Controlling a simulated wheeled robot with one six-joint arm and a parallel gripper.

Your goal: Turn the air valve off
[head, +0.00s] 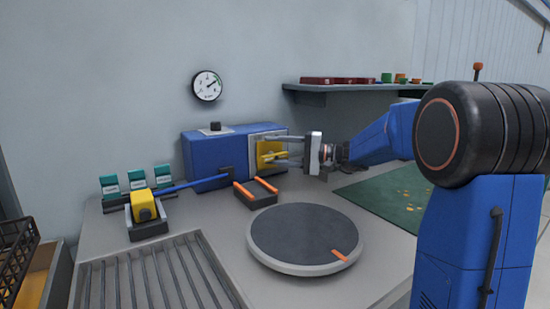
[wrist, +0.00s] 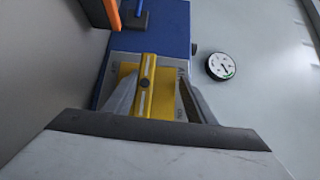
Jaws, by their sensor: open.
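The air valve's yellow handle (head: 267,154) sits on a pale plate at the right end of a blue box (head: 207,160). In the wrist view the handle (wrist: 147,88) is a yellow bar with a pale stripe and a dark pivot, lying over a yellow plate. A label that seems to begin with "A" is partly covered beside it. My gripper (head: 278,152) reaches in from the right, at the valve. In the wrist view my gripper's two fingers (wrist: 157,98) are apart, one on each side of the handle. I see gaps beside the bar; contact cannot be told.
A round dial gauge (head: 207,86) hangs on the wall above the box. In front are a small tray with orange edges (head: 256,193), a grey turntable (head: 304,236) and a yellow block device (head: 144,207). A shelf (head: 350,88) runs along the wall above my arm.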

